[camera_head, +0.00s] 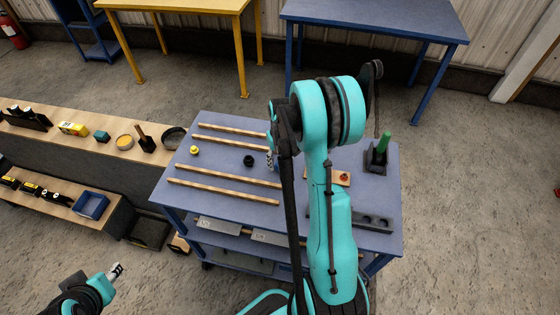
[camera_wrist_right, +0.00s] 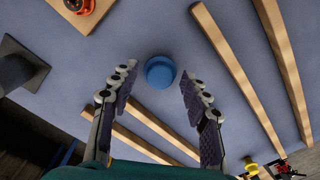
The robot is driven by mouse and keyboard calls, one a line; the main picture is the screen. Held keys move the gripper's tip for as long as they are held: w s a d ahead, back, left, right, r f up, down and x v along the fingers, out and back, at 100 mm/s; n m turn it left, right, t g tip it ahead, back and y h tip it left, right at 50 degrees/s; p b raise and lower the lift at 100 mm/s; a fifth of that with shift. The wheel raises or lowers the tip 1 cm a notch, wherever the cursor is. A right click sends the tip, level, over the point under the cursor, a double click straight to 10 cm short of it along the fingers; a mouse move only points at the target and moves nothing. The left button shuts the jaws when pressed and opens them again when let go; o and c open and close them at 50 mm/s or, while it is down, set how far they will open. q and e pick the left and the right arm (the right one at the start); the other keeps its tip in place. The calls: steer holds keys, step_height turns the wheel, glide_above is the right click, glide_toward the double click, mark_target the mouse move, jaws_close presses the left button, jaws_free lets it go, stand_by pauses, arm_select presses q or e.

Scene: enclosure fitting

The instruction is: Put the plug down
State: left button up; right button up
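A round plug-like piece looks blue in the right wrist view (camera_wrist_right: 160,72). It appears to be the dark round piece (camera_head: 249,160) lying on the blue table in the head view. My right gripper (camera_wrist_right: 155,82) is open, its two fingers spread on either side of the blue piece with gaps to both. In the head view my right arm hides most of that gripper (camera_head: 270,157), which is just right of the dark piece. A yellow piece (camera_head: 194,150) stands to the left on the table. My left gripper (camera_head: 117,270) is low at the left, away from the table, too small to read.
Wooden strips (camera_head: 223,192) lie in two pairs on the blue table (camera_head: 210,170). A wooden block with a red button (camera_head: 343,177), a stand with a green-topped tool (camera_head: 379,152) and a dark tray (camera_head: 372,223) are at the right. Shelves at the left hold bins.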

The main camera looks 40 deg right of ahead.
mark_target(281, 164)
steer(key=shift+r, duration=0.2)
steer(key=s+a+r+t+p, duration=0.1)
steer(key=a+r+p, duration=0.35)
steer(key=r, duration=1.15)
steer(key=s+a+r+n+t, duration=0.1)
steer(key=s+a+r+t, duration=0.1)
steer(key=s+a, duration=0.3)
steer(key=s+a+r+n+t+b, duration=0.1)
steer(key=s+a, duration=0.5)
steer(key=a, duration=0.6)
step_height(281, 164, up, 2)
steer(key=n+t, duration=0.1)
steer(key=t, duration=0.2)
steer(key=shift+a+r, duration=0.25)
steer(key=shift+a, duration=0.1)
